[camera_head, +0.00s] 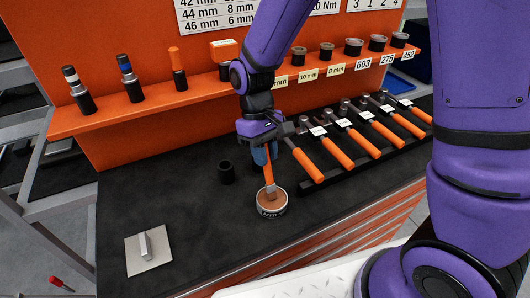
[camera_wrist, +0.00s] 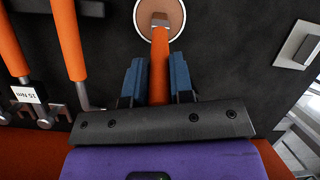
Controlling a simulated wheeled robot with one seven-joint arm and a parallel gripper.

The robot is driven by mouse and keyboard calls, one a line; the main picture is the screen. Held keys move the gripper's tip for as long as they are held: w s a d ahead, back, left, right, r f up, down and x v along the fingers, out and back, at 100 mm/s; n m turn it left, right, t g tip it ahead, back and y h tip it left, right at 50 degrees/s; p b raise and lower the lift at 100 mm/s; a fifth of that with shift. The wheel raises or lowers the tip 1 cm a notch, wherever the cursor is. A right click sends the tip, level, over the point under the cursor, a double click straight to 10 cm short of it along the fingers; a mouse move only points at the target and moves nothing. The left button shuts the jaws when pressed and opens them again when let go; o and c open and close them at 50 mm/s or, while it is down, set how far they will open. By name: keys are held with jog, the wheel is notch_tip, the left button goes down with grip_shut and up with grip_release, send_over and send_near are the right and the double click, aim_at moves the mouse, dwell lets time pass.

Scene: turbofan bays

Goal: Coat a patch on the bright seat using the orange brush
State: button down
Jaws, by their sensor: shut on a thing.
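The orange brush (camera_head: 268,174) is held upright in my gripper (camera_head: 264,154), whose blue fingers are shut on its handle. Its lower end is in a round tin (camera_head: 272,212) of brown paste on the black bench top. In the wrist view the brush handle (camera_wrist: 160,62) runs between the two fingers (camera_wrist: 159,85), with its head over the paste in the tin (camera_wrist: 141,28). The tin hides the bristle ends. A bright square plate (camera_head: 150,262), which looks like the seat, lies at the front left with a grey bar on it. It also shows in the wrist view (camera_wrist: 288,55).
Several orange-handled wrenches (camera_head: 336,152) lie in a rack to the right. An orange shelf (camera_head: 150,112) with tools and sockets runs along the back. The bench between tin and plate is clear.

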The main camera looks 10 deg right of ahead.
dwell(0.3)
jog(key=shift+r, duration=3.5)
jog(key=shift+d, duration=0.1)
